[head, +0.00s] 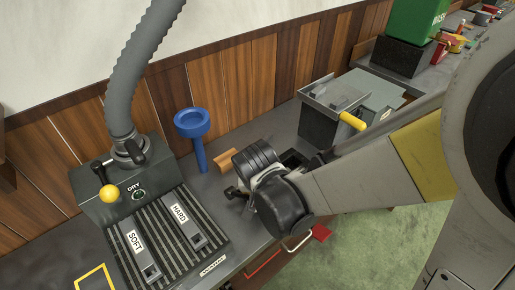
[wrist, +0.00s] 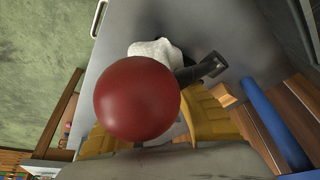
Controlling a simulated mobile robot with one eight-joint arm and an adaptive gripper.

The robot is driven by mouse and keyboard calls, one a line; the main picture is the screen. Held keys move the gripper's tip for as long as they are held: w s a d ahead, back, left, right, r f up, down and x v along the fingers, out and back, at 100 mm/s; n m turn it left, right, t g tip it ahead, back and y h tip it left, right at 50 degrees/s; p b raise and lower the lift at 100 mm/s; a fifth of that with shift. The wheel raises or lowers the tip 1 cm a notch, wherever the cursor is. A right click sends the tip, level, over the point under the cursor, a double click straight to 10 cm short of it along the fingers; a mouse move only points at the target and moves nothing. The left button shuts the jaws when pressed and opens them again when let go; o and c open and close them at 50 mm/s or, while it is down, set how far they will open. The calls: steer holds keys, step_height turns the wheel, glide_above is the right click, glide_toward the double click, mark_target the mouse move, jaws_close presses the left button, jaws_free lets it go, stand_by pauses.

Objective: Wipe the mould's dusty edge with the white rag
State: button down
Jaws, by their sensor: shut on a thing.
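In the wrist view, my gripper (wrist: 150,125) has yellow fingers around a large red ball (wrist: 138,95). The ball hides much of what lies beyond it. The white rag (wrist: 152,48) shows just past the ball, over the grey bench; I cannot tell whether it is joined to the ball. A dark slotted bar (wrist: 203,68) sticks out beside the rag; I cannot tell whether it belongs to the mould. In the head view, my dark wrist hangs over the bench and hides my fingertips, the rag and the ball. I cannot make out the mould or its dusty edge there.
A blue stand (head: 194,135) rises left of my wrist, with a wooden block (head: 227,160) near it. The ribbed dryer (head: 160,235) with SOFT and HARD pieces lies left. A grey metal box (head: 320,122) with a yellow handle stands right. The wooden wall is behind.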

mark_target(302, 168)
steer(key=shift+w+d+f+b, duration=0.15)
steer(key=shift+w+d, duration=0.45)
steer(key=shift+d, duration=0.3)
steer(key=shift+w+d+r+b, duration=0.1)
steer(key=shift+w+d+b, duration=0.05)
steer(key=shift+w+d, duration=0.6)
steer(key=shift+w+d+f+b, duration=0.15)
steer(key=shift+w+d, duration=0.3)
steer(key=shift+d, duration=0.55)
steer(key=shift+w+d+r, duration=0.1)
steer(key=shift+w+d, duration=0.65)
steer(key=shift+d, duration=0.25)
steer(key=shift+w+d+r, duration=0.1)
steer(key=shift+w+d, duration=0.7)
steer(key=shift+d, duration=0.25)
steer(key=shift+w+d+r, duration=0.1)
steer(key=shift+w+d, duration=0.65)
steer(key=shift+d, duration=0.25)
steer(key=shift+w+d+f+b, duration=0.1)
steer(key=shift+w+d+b, duration=0.1)
steer(key=shift+w+d, duration=0.45)
steer(key=shift+w+d+f+b, duration=0.15)
steer(key=shift+w+d, duration=0.25)
steer(key=shift+d, duration=0.45)
steer(key=shift+r, duration=0.15)
step_height(302, 168, up, 6)
steer(key=p, duration=0.4)
steer(key=shift+p, duration=0.3)
